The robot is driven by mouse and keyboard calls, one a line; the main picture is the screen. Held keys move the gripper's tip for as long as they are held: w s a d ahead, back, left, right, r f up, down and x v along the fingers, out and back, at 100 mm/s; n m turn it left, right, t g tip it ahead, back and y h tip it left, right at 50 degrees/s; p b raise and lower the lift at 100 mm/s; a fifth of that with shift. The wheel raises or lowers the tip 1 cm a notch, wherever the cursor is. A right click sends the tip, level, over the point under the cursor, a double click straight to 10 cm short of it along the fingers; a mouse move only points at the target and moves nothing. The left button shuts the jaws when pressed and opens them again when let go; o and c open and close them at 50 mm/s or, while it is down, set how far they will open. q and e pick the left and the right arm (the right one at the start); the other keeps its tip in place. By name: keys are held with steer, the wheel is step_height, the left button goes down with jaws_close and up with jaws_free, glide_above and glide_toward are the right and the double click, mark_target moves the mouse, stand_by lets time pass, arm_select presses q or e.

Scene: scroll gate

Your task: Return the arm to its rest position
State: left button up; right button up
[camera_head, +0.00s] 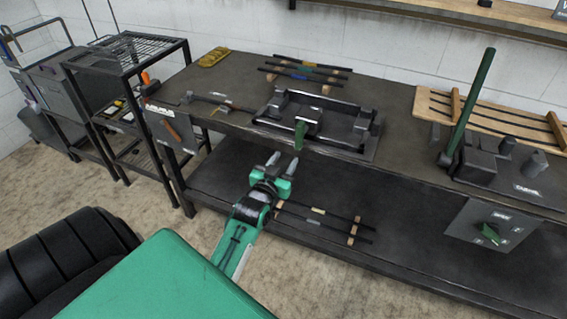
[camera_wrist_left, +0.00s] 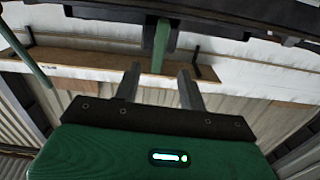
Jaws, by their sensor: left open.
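My left gripper (camera_head: 283,160) is open and empty in the head view. It is in front of the workbench's front edge, below a green handle (camera_head: 300,134) on a dark metal fixture (camera_head: 345,122). In the left wrist view, the two fingers of my left gripper (camera_wrist_left: 157,78) point up, apart, with the green handle (camera_wrist_left: 161,45) beyond them and between their lines. The fingers look clear of the handle. My right gripper is in neither view.
The dark workbench (camera_head: 230,75) has a lower shelf (camera_head: 300,230) with rods on a wooden rack (camera_head: 320,215). A tall green lever (camera_head: 474,95) stands on a block at the right. A wire rack (camera_head: 125,55) stands left. Carpeted floor (camera_head: 140,215) is open in front.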

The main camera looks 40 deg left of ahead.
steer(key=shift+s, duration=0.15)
